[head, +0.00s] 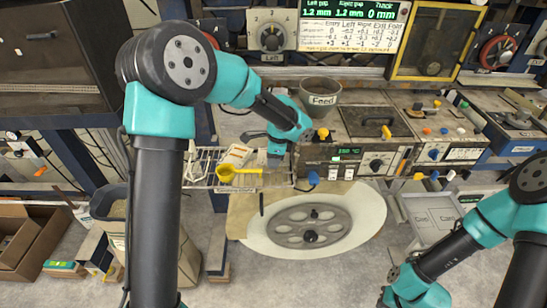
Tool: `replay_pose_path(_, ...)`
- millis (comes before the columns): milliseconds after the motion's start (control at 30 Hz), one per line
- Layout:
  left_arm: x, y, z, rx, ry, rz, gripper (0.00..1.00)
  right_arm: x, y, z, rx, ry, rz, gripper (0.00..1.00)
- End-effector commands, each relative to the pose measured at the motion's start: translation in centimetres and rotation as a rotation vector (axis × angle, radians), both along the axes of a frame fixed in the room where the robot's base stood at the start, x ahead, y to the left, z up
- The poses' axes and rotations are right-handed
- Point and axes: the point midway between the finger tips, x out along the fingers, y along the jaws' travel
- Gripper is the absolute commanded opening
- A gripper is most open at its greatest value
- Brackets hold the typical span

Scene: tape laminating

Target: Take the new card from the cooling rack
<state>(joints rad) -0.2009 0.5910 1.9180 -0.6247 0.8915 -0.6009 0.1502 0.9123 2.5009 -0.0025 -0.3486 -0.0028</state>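The wire cooling rack (197,172) is left of centre, in front of the machine bench. A small pale card-like piece (237,153) with some orange on it lies at its back; I cannot tell whether this is the new card. A yellow scoop-like piece (238,172) is at the rack's front. My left gripper (277,150) points down at the rack's right end, right of the pale piece and apart from it. Its fingertips are too small to read. My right gripper (412,294) is low at the bottom edge, far from the rack, its fingers not clear.
A grey cup marked Feed (321,92) stands behind my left gripper. The control box (352,160) with knobs borders the rack on the right. A round plate with a spoked wheel (312,226) lies in front. A bin (109,204) stands at left.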

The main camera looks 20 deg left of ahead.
Motion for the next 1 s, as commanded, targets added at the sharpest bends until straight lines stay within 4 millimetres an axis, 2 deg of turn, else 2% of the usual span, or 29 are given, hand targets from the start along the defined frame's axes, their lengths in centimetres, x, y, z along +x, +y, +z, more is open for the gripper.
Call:
replay_pose_path(33, 0.0, 0.0, 0.01, 0.0, 0.0, 0.0, 0.31, 0.0, 0.0, 0.0, 0.0, 0.0, 0.0, 0.0)
replay_pose_path(367, 0.0, 0.0, 0.02, 0.0, 0.0, 0.0, 0.0, 0.0, 0.0, 0.0, 0.0, 0.0, 0.0, 0.0)
replay_pose_path(800, 0.01, 0.0, 0.07, 0.0, 0.0, 0.0, 0.0, 0.0, 0.0, 0.0, 0.0, 0.0, 0.0, 0.0)
replay_pose_path(1000, 0.03, 0.0, 0.95, -0.001, -0.003, 0.001, 0.0, 0.0, 0.0, 0.0, 0.0, 0.0, 0.0, 0.0)
